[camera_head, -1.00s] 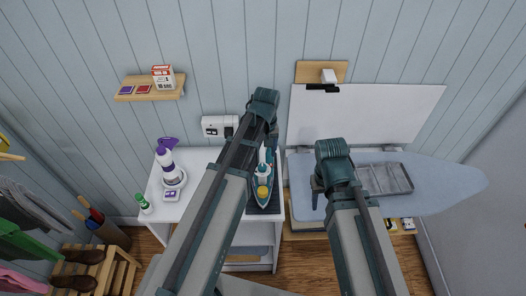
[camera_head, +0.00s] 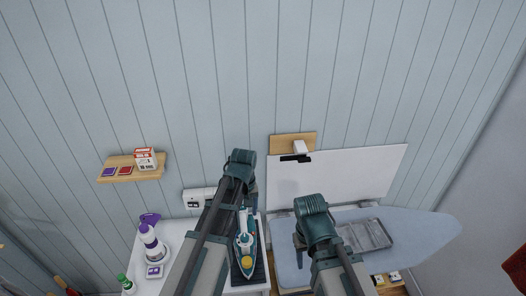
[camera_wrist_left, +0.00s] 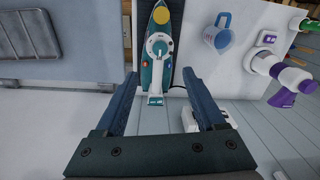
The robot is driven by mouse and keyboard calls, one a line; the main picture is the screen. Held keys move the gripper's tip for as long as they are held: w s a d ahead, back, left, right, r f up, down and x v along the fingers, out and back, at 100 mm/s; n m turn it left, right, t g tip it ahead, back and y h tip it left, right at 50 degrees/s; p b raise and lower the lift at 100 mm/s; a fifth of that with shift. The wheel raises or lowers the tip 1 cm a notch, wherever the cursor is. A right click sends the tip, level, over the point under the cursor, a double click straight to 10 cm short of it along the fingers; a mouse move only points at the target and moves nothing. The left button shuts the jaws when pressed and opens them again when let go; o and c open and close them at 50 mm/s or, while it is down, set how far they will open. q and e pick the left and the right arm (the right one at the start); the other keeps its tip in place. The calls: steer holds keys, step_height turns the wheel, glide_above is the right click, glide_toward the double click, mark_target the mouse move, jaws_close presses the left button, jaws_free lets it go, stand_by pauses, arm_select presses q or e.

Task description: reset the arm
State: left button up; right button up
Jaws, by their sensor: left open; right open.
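My left arm comes in from the lower middle of the head view, and its gripper (camera_head: 250,190) hangs near its far end, above the teal and white iron (camera_head: 245,244). In the left wrist view the two fingers of my left gripper (camera_wrist_left: 164,88) stand wide apart with nothing held, and the iron (camera_wrist_left: 157,50) lies beyond them. My right gripper (camera_head: 299,242) points down over the left part of the ironing board (camera_head: 415,222). It is open, mostly hidden behind its own wrist, and I see nothing in it.
A white cabinet top (camera_head: 190,235) holds a purple-capped spray bottle (camera_head: 151,242) and a green-capped bottle (camera_head: 125,284). A wooden wall shelf (camera_head: 117,160) carries small boxes. A white panel (camera_head: 345,173) stands behind the board. Space above is clear.

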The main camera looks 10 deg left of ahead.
arm_select(q)
steer(key=s+d+f+m+b, duration=0.4)
steer(key=s+f+b, duration=0.3)
steer(key=f+b, duration=0.2)
steer(key=s+d+f+m+b, duration=0.5)
steer(key=s+f+b, duration=0.2)
steer(key=f+b, duration=0.2)
steer(key=shift+s+d+f+y, duration=0.15)
steer(key=shift+s+d+y, duration=0.1)
steer(key=shift+d+y, duration=0.15)
